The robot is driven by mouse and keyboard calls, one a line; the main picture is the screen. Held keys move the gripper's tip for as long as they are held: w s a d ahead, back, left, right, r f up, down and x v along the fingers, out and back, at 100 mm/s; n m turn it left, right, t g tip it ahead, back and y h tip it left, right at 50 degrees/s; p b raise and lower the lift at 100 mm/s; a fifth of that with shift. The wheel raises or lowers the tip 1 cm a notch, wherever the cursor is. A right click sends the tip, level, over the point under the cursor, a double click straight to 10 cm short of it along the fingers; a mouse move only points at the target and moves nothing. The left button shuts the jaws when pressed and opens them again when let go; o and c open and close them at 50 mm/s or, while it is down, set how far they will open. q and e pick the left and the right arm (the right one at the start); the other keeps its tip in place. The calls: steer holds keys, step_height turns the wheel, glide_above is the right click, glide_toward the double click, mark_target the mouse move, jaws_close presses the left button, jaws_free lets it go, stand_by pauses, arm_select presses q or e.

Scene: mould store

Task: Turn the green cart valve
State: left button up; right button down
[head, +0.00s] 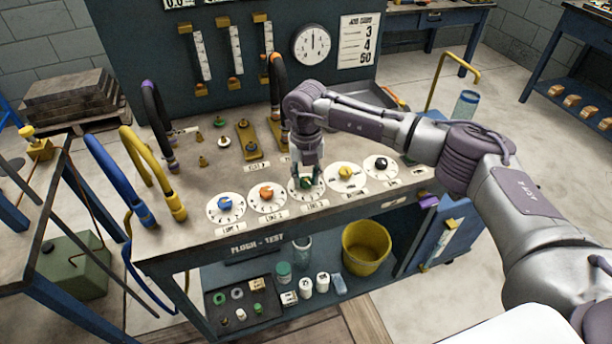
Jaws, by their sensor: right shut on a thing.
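The green cart valve (306,183) is a small green knob on a white round dial, third from the left in the row on the cart (190,240). My right gripper (306,183) points down over this dial, shut on the green knob, and hides part of it. In the same row are a blue knob (225,203), an orange knob (266,193), a yellow knob (344,170) and a black knob (381,163), each on its own dial. My left gripper is not in view.
Blue (133,180) and yellow (152,165) hoses stand at the cart's left end. An upright panel (330,80) with gauges and a clock rises behind. A yellow bucket (366,247) is on the shelf below.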

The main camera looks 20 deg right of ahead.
mark_target(306, 180)
steer(key=shift+r, duration=0.1)
steer(key=c, duration=0.8)
jaws_free()
step_height(306, 180, up, 12)
steer(key=shift+f, duration=0.1)
